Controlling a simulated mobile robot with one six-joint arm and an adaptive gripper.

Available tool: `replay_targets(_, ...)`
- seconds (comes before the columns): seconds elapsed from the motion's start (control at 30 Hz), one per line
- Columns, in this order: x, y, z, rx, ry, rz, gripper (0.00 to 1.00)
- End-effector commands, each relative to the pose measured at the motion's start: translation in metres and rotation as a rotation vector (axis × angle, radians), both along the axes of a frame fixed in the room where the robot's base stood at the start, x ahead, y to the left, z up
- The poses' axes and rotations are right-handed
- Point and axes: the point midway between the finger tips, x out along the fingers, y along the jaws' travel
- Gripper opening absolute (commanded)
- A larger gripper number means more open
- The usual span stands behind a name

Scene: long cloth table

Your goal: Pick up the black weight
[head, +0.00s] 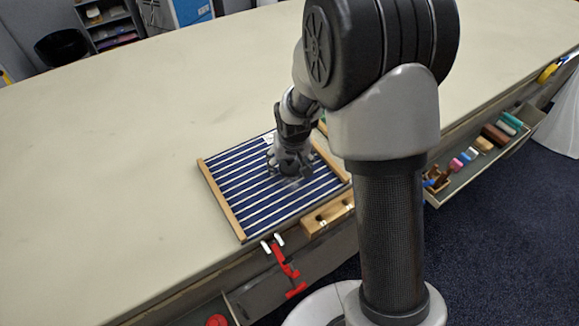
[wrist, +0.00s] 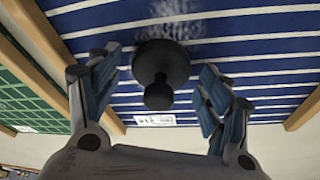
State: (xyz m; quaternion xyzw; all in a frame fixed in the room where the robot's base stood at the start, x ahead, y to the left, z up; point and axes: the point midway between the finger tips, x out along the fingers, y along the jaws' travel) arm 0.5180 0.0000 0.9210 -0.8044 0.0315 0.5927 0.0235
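The black weight (wrist: 160,64) shows in the wrist view as a round dark body with a smaller knob. It stands on the blue, white-striped board (wrist: 260,48), beside a whitish smudge. My gripper (wrist: 160,85) is open, with one finger on each side of the weight and a visible gap to both. In the head view my gripper (head: 291,168) is low over the striped board (head: 232,192), and I cannot make out the weight there.
The board has wooden side rails (head: 222,200). A wooden block with a handle (head: 328,214) lies at the table's front edge, near a red clamp (head: 287,268). A green gridded board (wrist: 30,95) is alongside. A tray of small items (head: 485,150) is at right. The table's left is clear.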

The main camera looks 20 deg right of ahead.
Motion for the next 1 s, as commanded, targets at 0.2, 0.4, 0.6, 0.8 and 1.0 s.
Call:
replay_targets(0.2, -0.0003, 0.0, 0.0002, 0.0, 0.0, 0.0, 0.58)
replay_targets(0.4, -0.0004, 0.0, 0.0002, 0.0, 0.001, 0.0, 0.45)
replay_targets(0.6, -0.0004, 0.0, 0.0002, 0.0, 0.0, 0.0, 0.31)
replay_targets(0.8, -0.0004, 0.0, 0.0002, 0.0, 0.001, 0.0, 0.18)
replay_targets(1.0, 0.0005, 0.0002, 0.0009, 0.0, -0.002, 0.0, 0.11)
